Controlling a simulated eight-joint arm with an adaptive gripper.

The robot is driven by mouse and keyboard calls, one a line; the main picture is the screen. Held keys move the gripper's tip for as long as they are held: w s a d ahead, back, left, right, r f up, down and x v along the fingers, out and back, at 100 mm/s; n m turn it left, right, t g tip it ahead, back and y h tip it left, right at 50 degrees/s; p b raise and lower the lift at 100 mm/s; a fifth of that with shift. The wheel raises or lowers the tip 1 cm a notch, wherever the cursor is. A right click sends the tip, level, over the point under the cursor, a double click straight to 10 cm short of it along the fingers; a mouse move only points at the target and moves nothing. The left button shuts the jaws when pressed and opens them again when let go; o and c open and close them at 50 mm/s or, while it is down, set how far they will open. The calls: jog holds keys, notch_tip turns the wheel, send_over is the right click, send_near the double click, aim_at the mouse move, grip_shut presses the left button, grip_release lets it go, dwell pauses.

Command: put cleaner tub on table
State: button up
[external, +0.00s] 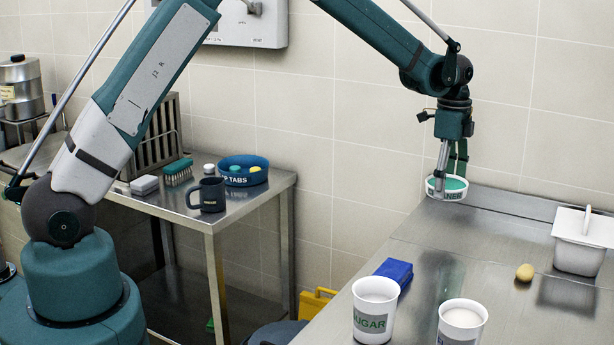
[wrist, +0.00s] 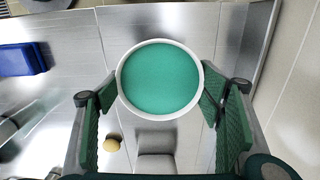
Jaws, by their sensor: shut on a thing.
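The cleaner tub is a round white tub (external: 447,188) with a green top and a partly readable label ending in "NER". My gripper (external: 449,168) is shut on it, and the tub hangs level above the steel counter (external: 480,235) on the right, apart from it. In the wrist view the tub (wrist: 160,80) sits between the two green fingers of my gripper (wrist: 158,98), which touch its sides. A smaller steel table (external: 235,213) with a lower shelf stands on the left, behind my arm.
On the counter are a blue block (external: 394,271), a white SUGAR cup (external: 374,310), another white cup (external: 462,322), a potato-like item (external: 525,272) and a lidded white container (external: 582,245). The left table holds a dark mug (external: 207,195), blue bowl (external: 243,172) and brush (external: 178,172).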

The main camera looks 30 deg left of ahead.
jog(key=w+a+n, duration=0.2)
jog(key=a, duration=0.9)
jog(key=w+a+n, duration=0.2)
jog(key=a, duration=0.9)
jog(key=n+b, duration=0.2)
jog(key=n, duration=1)
send_over(177, 198)
jog(key=shift+f, duration=0.85)
jog(key=shift+f, duration=3.15)
jog(key=shift+f, duration=1.85)
jog(key=shift+f, duration=0.15)
